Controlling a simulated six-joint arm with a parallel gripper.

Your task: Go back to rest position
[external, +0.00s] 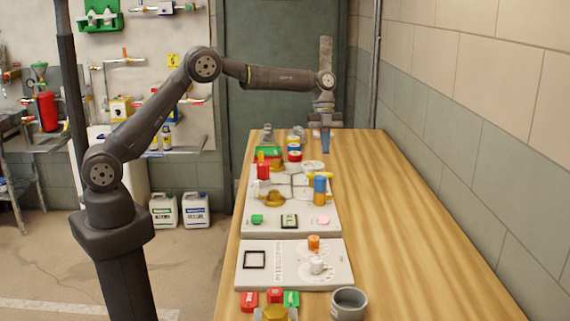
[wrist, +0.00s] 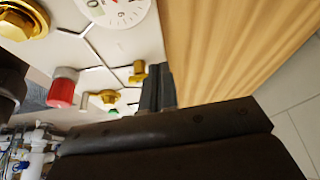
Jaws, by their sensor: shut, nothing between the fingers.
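My gripper (external: 326,145) points down over the far part of the wooden table, shut and empty. In the external view its fingers are above the far end of the row of boards and apart from the blue-and-orange cylinder (external: 320,190). In the wrist view the dark fingers (wrist: 158,88) show as a narrow pair beside the white board's edge, next to a brass fitting (wrist: 138,72). The wide dark gripper body hides the lower part of that view.
The wooden table (external: 410,250) is bare on its right side, along the tiled wall. A white board (external: 255,215) carries valves, a red cylinder (external: 263,171) and buttons. A nearer board (external: 295,275) has an orange knob. A grey cup (external: 348,303) stands at the front.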

